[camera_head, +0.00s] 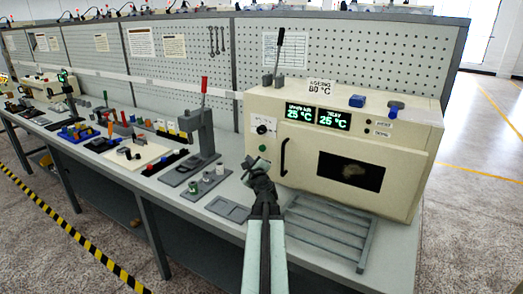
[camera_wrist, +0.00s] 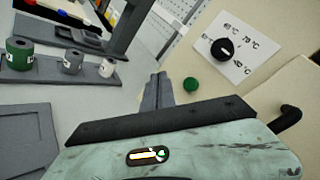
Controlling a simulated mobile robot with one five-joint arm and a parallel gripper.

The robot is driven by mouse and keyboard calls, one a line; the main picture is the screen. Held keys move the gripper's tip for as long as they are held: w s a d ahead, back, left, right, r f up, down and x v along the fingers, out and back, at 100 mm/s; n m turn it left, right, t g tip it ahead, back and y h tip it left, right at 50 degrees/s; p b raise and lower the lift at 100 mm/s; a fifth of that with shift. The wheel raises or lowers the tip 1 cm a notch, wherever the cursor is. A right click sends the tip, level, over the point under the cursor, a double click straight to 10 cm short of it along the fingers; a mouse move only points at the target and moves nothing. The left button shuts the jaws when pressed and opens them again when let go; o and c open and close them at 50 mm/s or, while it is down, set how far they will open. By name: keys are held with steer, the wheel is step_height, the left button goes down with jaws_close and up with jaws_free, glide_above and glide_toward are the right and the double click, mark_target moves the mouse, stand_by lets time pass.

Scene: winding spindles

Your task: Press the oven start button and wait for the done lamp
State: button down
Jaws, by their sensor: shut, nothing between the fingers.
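The cream oven (camera_head: 437,122) stands on the bench at the right, its door shut. Its green start button (camera_head: 262,148) sits below the black knob and also shows in the wrist view (camera_wrist: 191,84). My gripper (camera_head: 250,162) is in front of the oven's left side, just below and left of the button. In the wrist view the closed fingers (camera_wrist: 158,76) are left of the button, with a visible gap in the picture; contact cannot be seen. Two green displays (camera_head: 299,113) read 25 °C. The lamps beside the small labels (camera_head: 383,134) look dark.
The black knob (camera_wrist: 222,48) is above the button, on a white temperature dial plate. The black door handle (camera_head: 283,157) is to the right. A grey rack (camera_head: 325,232) lies before the oven. A press with a red lever (camera_head: 204,90) and spools stand left.

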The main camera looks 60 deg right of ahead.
mark_target(259, 148)
steer(key=d, duration=0.7)
steer(key=shift+d, duration=0.1)
stand_by(1.8)
steer(key=shift+d, duration=0.25)
steer(key=shift+d, duration=0.6)
stand_by(0.8)
steer(key=shift+a, duration=0.1)
steer(key=shift+s+a, duration=0.1)
steer(key=shift+a, duration=0.7)
